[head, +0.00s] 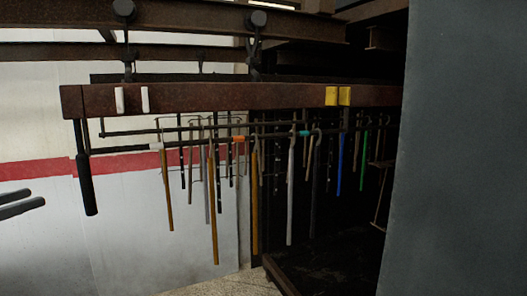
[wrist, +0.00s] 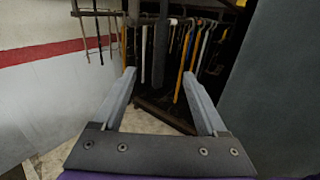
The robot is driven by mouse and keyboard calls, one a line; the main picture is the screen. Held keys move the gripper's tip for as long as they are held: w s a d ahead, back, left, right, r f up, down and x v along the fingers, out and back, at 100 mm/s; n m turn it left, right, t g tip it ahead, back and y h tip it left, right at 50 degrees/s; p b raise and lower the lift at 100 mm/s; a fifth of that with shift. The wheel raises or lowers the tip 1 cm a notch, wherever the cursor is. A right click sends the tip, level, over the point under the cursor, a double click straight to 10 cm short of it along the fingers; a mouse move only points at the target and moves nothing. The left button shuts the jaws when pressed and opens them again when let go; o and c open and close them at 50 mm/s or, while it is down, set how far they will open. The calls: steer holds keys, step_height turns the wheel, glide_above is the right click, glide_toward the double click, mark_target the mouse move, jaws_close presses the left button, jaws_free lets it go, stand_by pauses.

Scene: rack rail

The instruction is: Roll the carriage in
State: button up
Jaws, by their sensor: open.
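The carriage is a rusty brown beam (head: 240,97) hung by rollers from an overhead rail (head: 190,15), with several rods and tools hanging below it. A black grip handle (head: 86,183) hangs from its left end. My gripper (head: 36,197) shows only as two grey fingers at the left edge of the head view, left of the handle and apart from it. In the wrist view my gripper (wrist: 158,80) is open and empty. A dark upright bar (wrist: 160,50), which looks like the handle, stands ahead between the fingers.
A large dark grey panel (head: 460,150) fills the right side. A white wall with a red stripe (head: 30,168) stands behind at left. Dark framework and a low dark base (head: 330,265) lie under the hanging rods. Yellow marks (head: 338,96) and white marks (head: 131,99) sit on the beam.

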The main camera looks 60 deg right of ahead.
steer(key=shift+w+d, duration=0.15)
steer(key=shift+d, duration=1.85)
steer(key=shift+w+d, duration=0.15)
steer(key=shift+d, duration=1.85)
steer(key=shift+w+d, duration=0.15)
steer(key=shift+d, duration=1.85)
jaws_close()
